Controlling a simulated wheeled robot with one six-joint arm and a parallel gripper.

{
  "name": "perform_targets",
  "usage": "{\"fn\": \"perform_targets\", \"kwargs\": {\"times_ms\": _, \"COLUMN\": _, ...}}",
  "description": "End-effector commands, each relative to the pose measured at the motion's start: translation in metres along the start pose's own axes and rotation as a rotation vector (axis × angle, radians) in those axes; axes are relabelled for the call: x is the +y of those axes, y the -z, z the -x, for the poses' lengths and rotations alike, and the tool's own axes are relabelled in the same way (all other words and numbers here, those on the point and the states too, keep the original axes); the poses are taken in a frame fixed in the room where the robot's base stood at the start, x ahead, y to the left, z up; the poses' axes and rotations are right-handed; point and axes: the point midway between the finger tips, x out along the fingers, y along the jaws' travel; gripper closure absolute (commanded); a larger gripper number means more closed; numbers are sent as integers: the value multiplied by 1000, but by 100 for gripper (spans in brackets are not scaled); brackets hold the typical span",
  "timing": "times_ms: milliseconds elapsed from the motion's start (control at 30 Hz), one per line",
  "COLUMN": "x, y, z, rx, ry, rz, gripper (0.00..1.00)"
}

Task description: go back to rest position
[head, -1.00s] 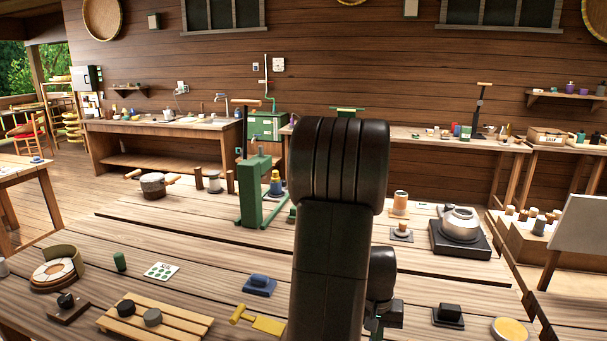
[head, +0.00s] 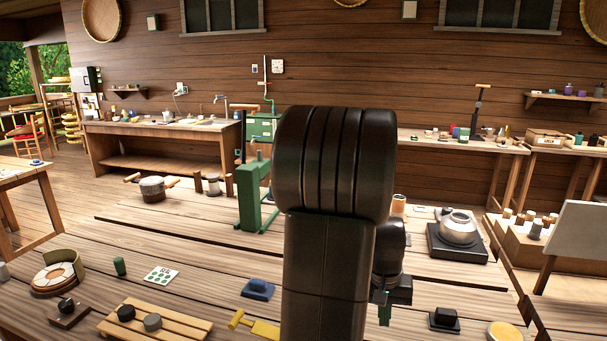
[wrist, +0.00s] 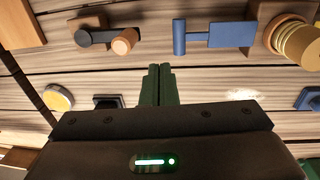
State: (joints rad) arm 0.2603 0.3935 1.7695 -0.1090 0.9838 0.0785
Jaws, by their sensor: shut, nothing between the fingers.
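My gripper (wrist: 158,84) shows in the wrist view, its two green fingers together and nothing between them. It is above the wooden table (wrist: 205,72), apart from the things on it. In the head view my arm stands upright across the middle and hides part of the table; the gripper's fingers show only in part low beside it.
The wrist view shows a blue tool (wrist: 225,35) ahead of the fingers.

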Motion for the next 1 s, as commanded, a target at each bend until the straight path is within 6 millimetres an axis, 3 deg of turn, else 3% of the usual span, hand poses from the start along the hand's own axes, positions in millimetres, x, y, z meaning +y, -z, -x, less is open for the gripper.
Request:
{"fn": "perform_targets", "kwargs": {"times_ms": 333, "x": -16, "y": -1, "z": -73, "rx": -3, "ry": -1, "rz": 1, "gripper": 100}}
{"fn": "perform_targets", "kwargs": {"times_ms": 533, "x": -18, "y": -2, "z": -101, "rx": 0, "ry": 0, "rz": -2, "gripper": 100}}
{"fn": "perform_targets", "kwargs": {"times_ms": 600, "x": -19, "y": -1, "z": -80, "rx": 3, "ry": 0, "rz": 0, "gripper": 100}}
{"fn": "perform_targets", "kwargs": {"times_ms": 833, "x": -34, "y": -2, "z": -50, "rx": 2, "ry": -21, "rz": 3, "gripper": 100}}
{"fn": "perform_targets", "kwargs": {"times_ms": 1000, "x": -41, "y": -2, "z": -44, "rx": 0, "ry": -112, "rz": 5, "gripper": 100}}
